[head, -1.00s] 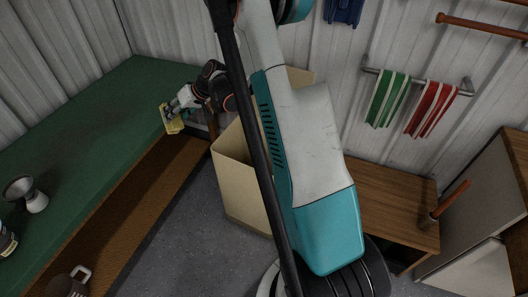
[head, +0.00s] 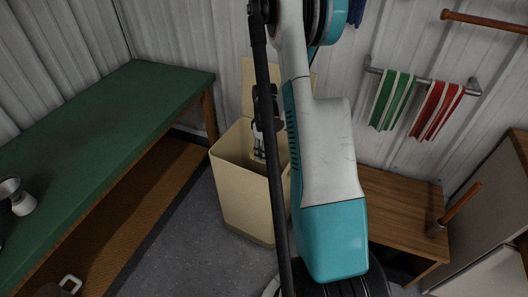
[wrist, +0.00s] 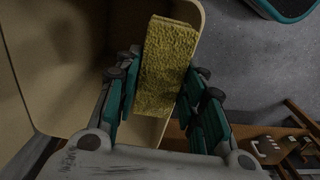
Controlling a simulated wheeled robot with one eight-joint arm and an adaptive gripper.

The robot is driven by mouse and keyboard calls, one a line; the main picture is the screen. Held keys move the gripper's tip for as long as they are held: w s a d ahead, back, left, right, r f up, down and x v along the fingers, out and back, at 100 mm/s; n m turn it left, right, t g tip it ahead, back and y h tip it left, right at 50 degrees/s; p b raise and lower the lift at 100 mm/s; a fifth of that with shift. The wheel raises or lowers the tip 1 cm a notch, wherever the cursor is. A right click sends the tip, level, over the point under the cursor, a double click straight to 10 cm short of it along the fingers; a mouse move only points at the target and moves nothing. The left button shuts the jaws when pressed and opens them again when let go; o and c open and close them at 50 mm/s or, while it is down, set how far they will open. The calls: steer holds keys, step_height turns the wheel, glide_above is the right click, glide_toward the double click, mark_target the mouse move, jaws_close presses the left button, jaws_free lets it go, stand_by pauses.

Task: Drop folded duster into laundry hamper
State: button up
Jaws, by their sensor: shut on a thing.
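The folded duster (wrist: 166,66) is a yellow, rough-textured block in the wrist view. My gripper (wrist: 160,80) is shut on it, with teal-padded fingers on both sides. The laundry hamper (head: 240,195) is a tall beige bin with its lid raised at the back, standing right of the green bench. In the head view my gripper (head: 258,145) is over the hamper's opening, partly hidden by my arm. The duster is hard to make out there. In the wrist view the hamper's rim and inside (wrist: 60,65) show behind and left of the duster.
A green-topped bench (head: 100,130) runs along the left, with a metal cup-like thing (head: 18,198) on it. A low wooden table (head: 400,210) stands right of my arm. Green and red striped towels (head: 393,100) hang on a wall rail. Grey floor lies before the hamper.

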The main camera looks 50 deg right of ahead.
steer(key=shift+r+p, duration=1.85)
steer(key=shift+r, duration=0.6)
steer(key=o, duration=1)
steer(key=shift+r, duration=0.1)
step_height(320, 180, up, 12)
steer(key=shift+w, duration=0.1)
